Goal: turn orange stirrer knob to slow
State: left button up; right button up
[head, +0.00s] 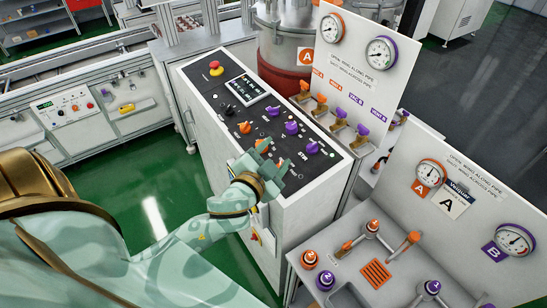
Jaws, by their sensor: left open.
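The black-topped control panel (237,98) carries two orange knobs. One orange knob (245,127) stands clear on the panel's left side. The other orange knob (263,145) is partly hidden, right by my left gripper's fingertips. The labels are too small to tell which is the stirrer knob or where its slow mark is. My left gripper (272,162) is open over the panel's near edge; whether it touches the knob I cannot tell. My right gripper is not in view.
Purple knobs (291,127), a black knob (231,110), a small screen (246,90) and a red stop button (214,66) share the panel. A gauge board (350,75) rises behind its right side. A lower valve bench (340,245) stands at right. Green floor is clear at left.

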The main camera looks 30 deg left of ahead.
pick_arm(q)
jog(key=w+d+r+m+g+h+p, duration=0.1)
jog(key=w+d+r+m+g+h, duration=0.25)
jog(key=d+r+m+h, duration=1.1)
jog(key=s+a+f+n+g+y, duration=0.1)
jog(key=a+f+n+g+y, duration=0.15)
jog(key=a, duration=0.45)
jog(key=s+a+f+n+g+y+p, duration=0.1)
jog(key=a+f+n+g+y, duration=0.2)
jog(key=a, duration=0.4)
jog(key=s+a+f+n+g+y, duration=0.1)
jog(key=a+f+n+g+y, duration=0.2)
jog(key=a, duration=0.4)
jog(key=shift+m+g, duration=0.5)
jog(key=shift+m, duration=0.1)
jog(key=p+x, duration=0.1)
jog(key=x, duration=0.6)
jog(key=p+x, duration=0.1)
jog(key=x, duration=0.7)
jog(key=shift+w+f, duration=0.15)
jog(key=shift+w, duration=0.1)
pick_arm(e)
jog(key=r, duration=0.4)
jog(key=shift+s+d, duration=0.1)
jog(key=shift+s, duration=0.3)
pick_arm(q)
jog(key=c, duration=1)
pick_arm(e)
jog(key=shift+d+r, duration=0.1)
